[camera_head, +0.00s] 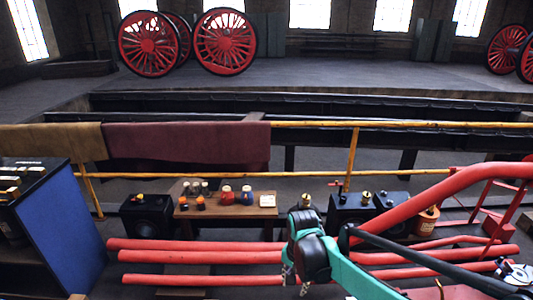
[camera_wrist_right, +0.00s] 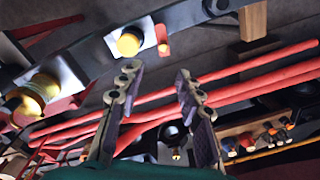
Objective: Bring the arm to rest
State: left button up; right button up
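My right arm, teal with black joints, comes in from the lower right in the head view. My right gripper (camera_head: 296,281) hangs below its black wrist joint, low in the picture, over the red pipes. In the right wrist view the two fingers of the right gripper (camera_wrist_right: 155,74) stand well apart with nothing between them. The red pipes (camera_head: 200,257) run behind them. My left gripper is not in view.
A wooden bench (camera_head: 225,211) with small bottles and jars stands behind the pipes, between black boxes (camera_head: 147,217). A blue-sided cabinet (camera_head: 62,235) stands at left. A yellow rail (camera_head: 400,124) crosses behind. An orange can (camera_head: 427,222) stands right.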

jog(key=s+d+r+n+t, duration=0.3)
jog(key=s+d, duration=0.1)
jog(key=s, duration=0.4)
jog(key=s+d+r+n+t, duration=0.3)
jog(key=s+d, duration=0.1)
jog(key=s, duration=0.4)
jog(key=shift+s+d+r+n+t, duration=0.15)
jog(key=shift+s+n+t, duration=0.15)
jog(key=shift+n, duration=0.1)
